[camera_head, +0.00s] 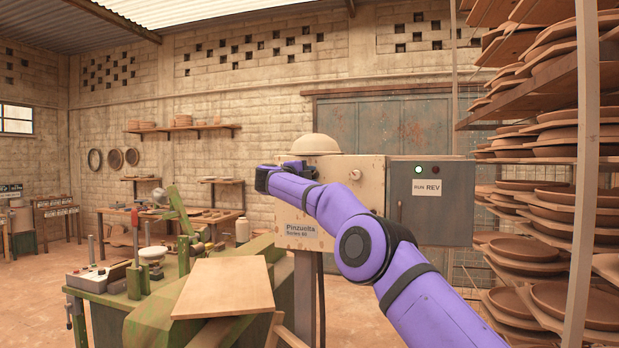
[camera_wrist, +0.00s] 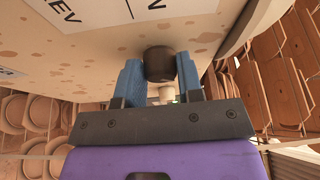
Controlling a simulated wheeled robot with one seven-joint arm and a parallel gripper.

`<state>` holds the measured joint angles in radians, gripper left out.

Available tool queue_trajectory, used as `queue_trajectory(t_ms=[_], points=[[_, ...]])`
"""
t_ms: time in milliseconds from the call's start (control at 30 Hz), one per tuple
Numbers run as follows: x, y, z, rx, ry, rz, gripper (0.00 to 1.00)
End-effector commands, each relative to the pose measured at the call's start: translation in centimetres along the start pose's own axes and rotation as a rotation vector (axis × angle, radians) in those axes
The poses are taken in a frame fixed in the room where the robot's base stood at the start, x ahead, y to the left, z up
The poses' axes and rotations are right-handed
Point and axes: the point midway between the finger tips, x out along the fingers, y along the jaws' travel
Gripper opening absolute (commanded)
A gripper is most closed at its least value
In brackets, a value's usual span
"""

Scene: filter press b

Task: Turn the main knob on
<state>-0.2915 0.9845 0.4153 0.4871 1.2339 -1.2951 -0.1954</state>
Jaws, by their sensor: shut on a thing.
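A beige, paint-chipped control box (camera_head: 303,235) stands on a post in the middle of the head view. My purple arm reaches across its front, and my gripper (camera_head: 268,178) is at the box's upper left. In the wrist view the blue fingers of my gripper (camera_wrist: 160,88) are shut on a dark round knob (camera_wrist: 159,62), one finger on each side. White labels (camera_wrist: 85,12) with partly cut-off lettering are on the panel beside it. The knob is hidden behind my gripper in the head view. A small pale knob (camera_head: 355,175) shows on the box's right part.
Tall racks of clay plates (camera_head: 567,195) stand at the right. A green machine (camera_head: 150,320) with a wooden board (camera_head: 225,287) is at the front left.

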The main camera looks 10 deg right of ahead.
Motion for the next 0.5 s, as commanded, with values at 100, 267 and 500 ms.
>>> queue_trajectory(t_ms=[100, 267, 500], points=[[0.01, 0.08, 0.03, 0.040, 0.000, 0.019, 0.10], [0.02, 0.08, 0.04, 0.069, 0.000, 0.031, 0.10], [0.03, 0.06, 0.03, 0.080, 0.000, 0.035, 0.10]])
